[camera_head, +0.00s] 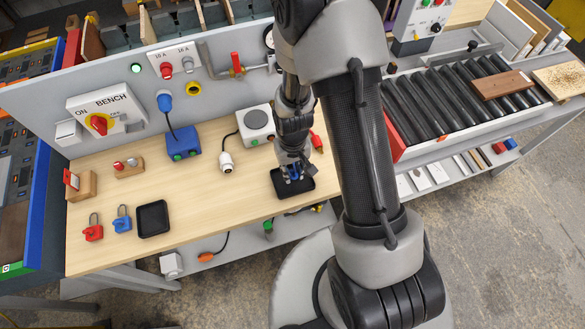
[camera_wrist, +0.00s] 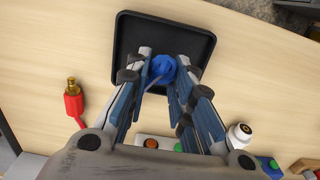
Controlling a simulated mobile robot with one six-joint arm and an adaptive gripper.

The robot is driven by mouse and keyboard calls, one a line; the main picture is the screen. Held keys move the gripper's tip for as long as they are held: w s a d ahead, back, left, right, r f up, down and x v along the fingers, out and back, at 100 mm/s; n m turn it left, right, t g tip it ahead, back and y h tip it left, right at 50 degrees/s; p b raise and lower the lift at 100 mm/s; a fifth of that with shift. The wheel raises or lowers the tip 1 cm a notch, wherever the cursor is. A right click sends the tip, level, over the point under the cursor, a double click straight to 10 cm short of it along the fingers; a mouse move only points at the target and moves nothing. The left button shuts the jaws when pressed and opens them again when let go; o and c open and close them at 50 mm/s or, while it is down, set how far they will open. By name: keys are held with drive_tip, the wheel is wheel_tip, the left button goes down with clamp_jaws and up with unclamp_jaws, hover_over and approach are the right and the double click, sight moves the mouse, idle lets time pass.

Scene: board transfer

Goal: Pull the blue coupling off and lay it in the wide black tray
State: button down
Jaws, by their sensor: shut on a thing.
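The blue coupling (camera_wrist: 160,67) is between my fingertips in the wrist view, over the black tray (camera_wrist: 125,38). My gripper (camera_wrist: 158,74) is shut on it and points down. In the head view my gripper (camera_head: 292,177) is over the same tray (camera_head: 280,193) on the wooden bench top, with a bit of blue at its fingertips. I cannot tell whether the coupling touches the tray floor. A second black tray (camera_head: 152,218) lies empty at the front left of the bench.
A red connector with a brass end (camera_wrist: 72,95) lies beside the tray; a white plug (camera_wrist: 240,133) lies on its other side. A roller conveyor (camera_head: 450,100) is at the right.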

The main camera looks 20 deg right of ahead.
drive_tip(key=c, duration=1.3)
unclamp_jaws()
wheel_tip(320, 180, up, 12)
drive_tip(key=shift+r, duration=0.1)
